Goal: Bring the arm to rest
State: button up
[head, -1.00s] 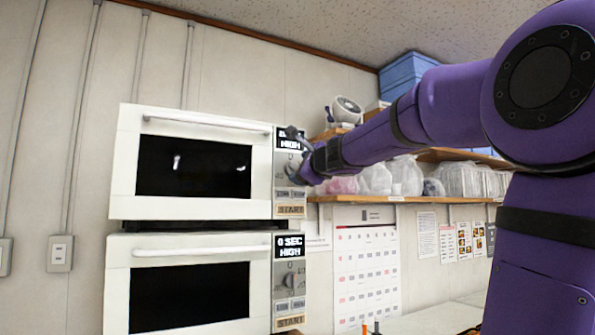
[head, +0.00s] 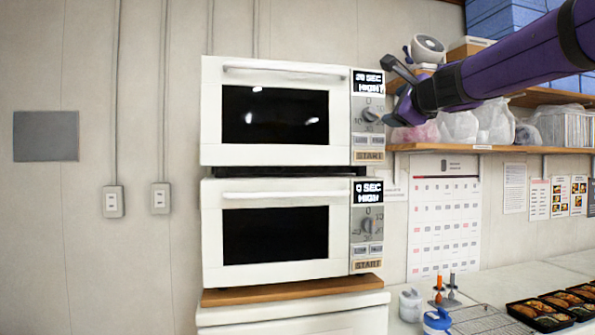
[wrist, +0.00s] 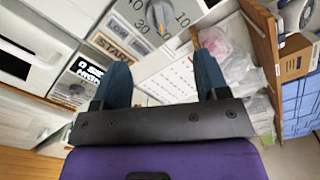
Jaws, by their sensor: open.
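My gripper (head: 396,90) is at the end of my purple arm, in front of the shelf and just right of the upper microwave's control panel in the head view. In the wrist view my gripper (wrist: 160,82) shows two blue fingers spread wide with nothing between them. The upper white microwave (head: 215,110) has its door shut and its display reads about 20 SEC HIGH, partly unclear. The lower microwave (head: 212,232) is also shut and reads 0 SEC HIGH. The upper knob and START button also show in the wrist view.
A wooden shelf (head: 480,149) with plastic bags (head: 458,126), a small fan (head: 428,48) and blue boxes (head: 493,20) is close behind my arm. Bento trays (head: 540,315) and a wire rack (head: 485,322) lie on the counter (head: 510,280) at lower right.

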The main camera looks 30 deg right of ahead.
jog(key=s+a+f+n+g+y, duration=0.3)
jog(key=a+f+n+g+y, duration=0.35)
jog(key=a+f+n, duration=1.1)
jog(key=s+a+f+n+g, duration=0.2)
jog(key=s+a+f+n, duration=0.1)
jog(key=s+f+n, duration=0.2)
jog(key=s+a+f+n+g, duration=0.3)
jog(key=s+f, duration=0.4)
jog(key=f, duration=0.3)
jog(key=shift+s+a+f+n+h, duration=0.25)
jog(key=shift+a+n+h, duration=0.2)
jog(key=shift+a+n, duration=0.45)
jog(key=shift+w+d+g, duration=0.1)
jog(key=shift+d+g, duration=0.05)
jog(key=shift+g, duration=0.1)
jog(key=shift+c, duration=0.3)
